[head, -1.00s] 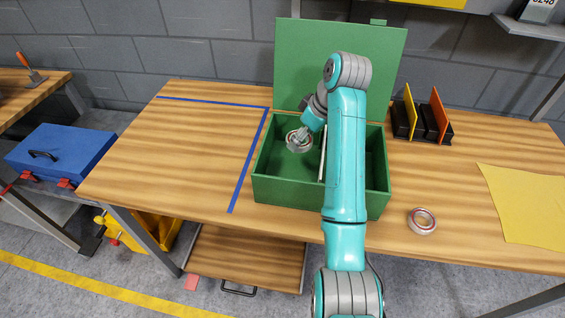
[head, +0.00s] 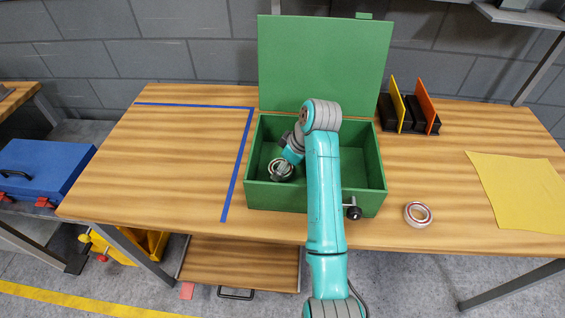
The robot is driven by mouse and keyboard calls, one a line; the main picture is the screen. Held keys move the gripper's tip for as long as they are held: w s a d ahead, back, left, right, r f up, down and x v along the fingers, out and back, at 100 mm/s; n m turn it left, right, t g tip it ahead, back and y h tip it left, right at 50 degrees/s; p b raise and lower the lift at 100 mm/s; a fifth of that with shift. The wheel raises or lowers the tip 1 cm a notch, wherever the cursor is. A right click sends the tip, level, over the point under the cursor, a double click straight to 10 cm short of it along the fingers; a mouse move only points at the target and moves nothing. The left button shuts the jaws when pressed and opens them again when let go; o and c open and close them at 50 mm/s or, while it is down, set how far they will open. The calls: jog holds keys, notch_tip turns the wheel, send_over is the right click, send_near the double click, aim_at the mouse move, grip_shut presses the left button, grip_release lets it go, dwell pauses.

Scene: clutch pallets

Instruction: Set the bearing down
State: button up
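The green box (head: 275,197) stands on the workbench with its lid (head: 327,62) raised at the back. My gripper (head: 281,173) is inside the outline of its left compartment, reached over by my arm. A silver ring bearing (head: 279,164) is at my gripper's tip and appears held by it; the fingers are small and partly hidden. I cannot tell whether this bearing touches the box floor. My arm hides much of the box's middle.
Blue tape (head: 237,165) marks an area of clear bench left of the box. A black rack with yellow and orange dividers (head: 409,113) and a yellow sheet (head: 520,195) are to the right. A dark knob (head: 352,211) shows at the box front.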

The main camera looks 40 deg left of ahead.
jog(key=shift+f, duration=0.1)
jog(key=o, duration=1.4)
